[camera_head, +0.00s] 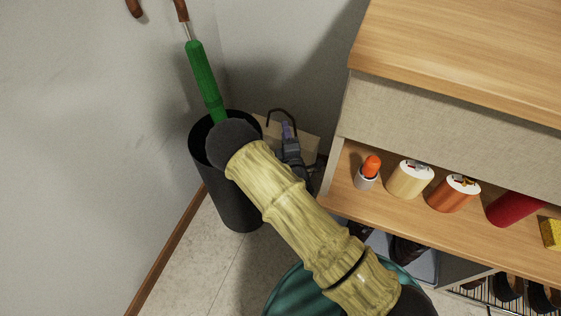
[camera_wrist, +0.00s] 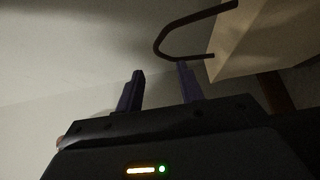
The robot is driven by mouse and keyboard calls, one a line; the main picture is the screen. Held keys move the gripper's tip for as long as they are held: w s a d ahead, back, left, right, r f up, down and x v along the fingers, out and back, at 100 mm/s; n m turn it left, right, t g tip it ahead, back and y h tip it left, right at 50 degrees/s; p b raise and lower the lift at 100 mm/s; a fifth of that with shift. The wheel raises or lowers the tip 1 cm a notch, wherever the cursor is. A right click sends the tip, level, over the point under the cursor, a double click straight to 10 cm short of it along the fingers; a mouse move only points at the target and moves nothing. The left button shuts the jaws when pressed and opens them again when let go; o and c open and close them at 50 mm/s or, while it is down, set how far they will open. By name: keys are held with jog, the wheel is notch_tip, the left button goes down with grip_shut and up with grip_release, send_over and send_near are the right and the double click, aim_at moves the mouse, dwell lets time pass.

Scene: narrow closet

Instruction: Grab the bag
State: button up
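The bag is a tan paper bag (camera_head: 302,141) with a dark looped handle (camera_head: 279,111). It stands on the floor in the corner, between the black bin and the shelf unit, partly hidden by my gripper (camera_head: 287,130). In the wrist view the bag (camera_wrist: 268,42) fills the upper right, and its handle (camera_wrist: 160,40) loops out to the left. My gripper (camera_wrist: 160,70) is open, with two dark purple fingers and nothing between them. The handle's curve shows just above the fingertips, close to the right one; I cannot tell whether they touch.
The black bin (camera_head: 229,205) holding a green umbrella (camera_head: 205,82) stands to the left, partly behind my arm. The wooden shelf unit (camera_head: 445,115) is close on the right, with thread spools (camera_head: 410,179) and other small items. Walls close in the corner behind the bag.

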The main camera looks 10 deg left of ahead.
jog(key=shift+r, duration=0.1)
jog(key=shift+b+x, duration=0.55)
jog(key=shift+x, duration=0.6)
jog(key=shift+w, duration=0.1)
jog(key=b+x, duration=0.3)
jog(key=x, duration=0.2)
jog(key=shift+r+b, duration=0.15)
jog(key=shift+b, duration=0.15)
grip_shut()
dwell(0.9)
jog(key=shift+r, duration=0.1)
